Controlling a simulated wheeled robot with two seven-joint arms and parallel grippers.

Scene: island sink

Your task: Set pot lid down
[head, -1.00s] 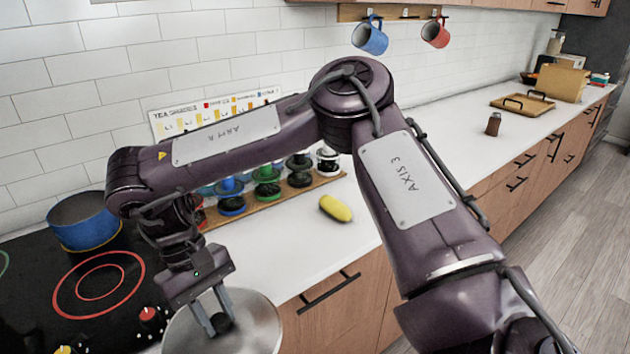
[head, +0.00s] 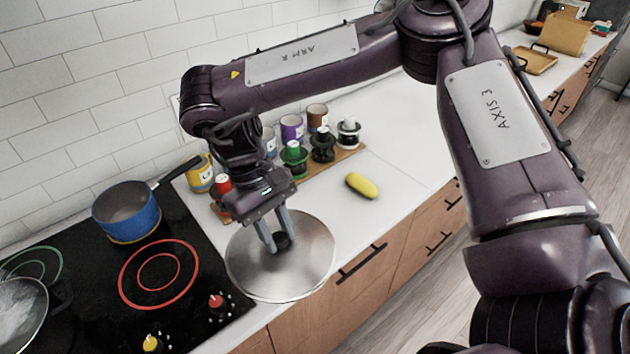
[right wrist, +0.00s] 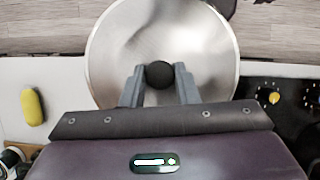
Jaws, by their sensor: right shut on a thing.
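The pot lid (head: 305,262) is a round silver disc with a dark knob (head: 282,240). My right gripper (head: 276,243) is shut on the knob, seen from above. In the right wrist view the lid (right wrist: 205,45) lies below the fingers (right wrist: 158,78), with the knob (right wrist: 159,73) between them. The lid overlaps the counter's front edge beside the stove; I cannot tell whether it touches the counter. A blue pot (head: 127,209) without a lid stands at the back of the stove. My left gripper is not in view.
The black stove (head: 95,290) has a red-ringed burner and knobs. A pan with a glassy cover (head: 18,315) is at its left edge. A yellow object (head: 361,185) lies on the white counter (head: 395,150). Several jars (head: 295,160) stand on a wooden rack behind.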

